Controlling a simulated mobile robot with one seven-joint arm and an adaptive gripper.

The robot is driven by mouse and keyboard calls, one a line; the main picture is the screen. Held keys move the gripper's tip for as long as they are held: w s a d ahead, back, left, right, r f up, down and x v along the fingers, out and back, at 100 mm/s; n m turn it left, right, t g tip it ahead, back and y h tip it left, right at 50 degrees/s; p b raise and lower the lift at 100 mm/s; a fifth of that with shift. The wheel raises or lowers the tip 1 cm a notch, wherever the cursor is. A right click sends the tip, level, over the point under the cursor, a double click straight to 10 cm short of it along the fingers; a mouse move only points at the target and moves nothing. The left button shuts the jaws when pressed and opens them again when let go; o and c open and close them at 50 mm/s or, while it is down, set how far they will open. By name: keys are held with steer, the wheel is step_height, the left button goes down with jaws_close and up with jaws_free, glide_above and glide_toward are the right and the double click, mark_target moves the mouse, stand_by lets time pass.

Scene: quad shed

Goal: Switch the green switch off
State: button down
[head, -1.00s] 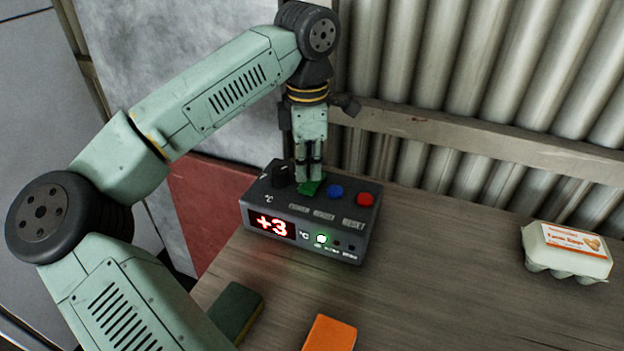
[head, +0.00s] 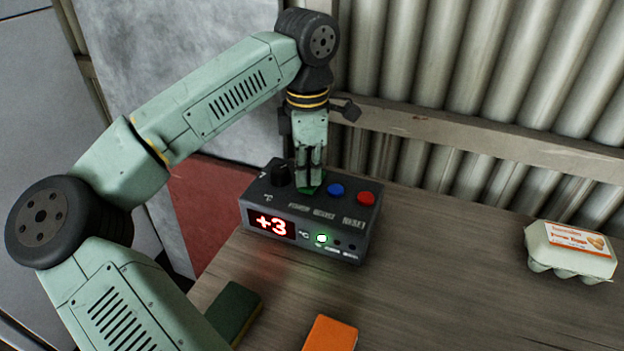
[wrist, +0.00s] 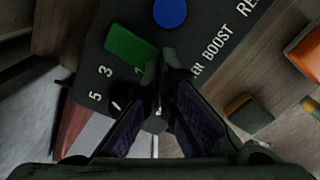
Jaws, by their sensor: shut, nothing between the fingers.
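The dark control box (head: 296,219) stands on the wooden table and shows a red +3. Its green switch (head: 305,190) is on the top face, left of a blue button (head: 336,190) and a red button (head: 366,198). A small green lamp (head: 322,239) on the front is lit. My gripper (head: 309,187) points down, shut and empty, with its fingertips at the green switch and hiding part of it. In the wrist view the fingertips (wrist: 166,72) lie at the lower right end of the green switch (wrist: 131,46). I cannot tell whether they touch it.
A black knob (head: 281,173) stands on the box, left of my gripper. An egg carton (head: 569,251) sits at the right. An orange block (head: 330,334) and a dark green block (head: 234,311) lie in front. A corrugated wall is behind.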

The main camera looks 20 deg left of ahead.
mark_target(308, 185)
steer(key=shift+f+b, duration=0.35)
steer(key=shift+f, duration=0.1)
steer(key=shift+r+p, duration=2.4)
steer(key=shift+r, duration=1.15)
